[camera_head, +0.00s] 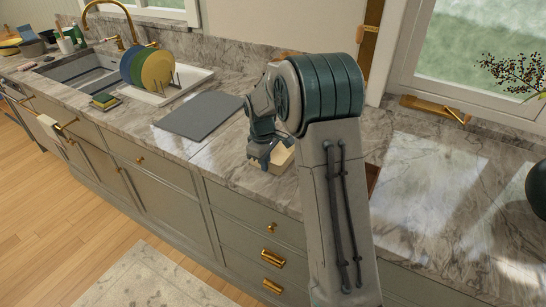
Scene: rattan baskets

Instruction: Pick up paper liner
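My gripper (265,160) points down over the counter, just right of the grey board. A pale cream, boxy thing (281,159) sits right beside and partly behind my gripper; it may be the paper liner, but its shape is partly hidden by my arm. I cannot tell whether my fingers touch it or how far apart they are. No other thing can be made out clearly as a paper liner.
The marble counter (430,207) is clear at right. A grey board (200,114) lies left of my gripper. A rack with plates (157,72) stands by the sink (80,68). A brown edge (372,178) shows behind my arm. A dark round object (537,190) stands far right.

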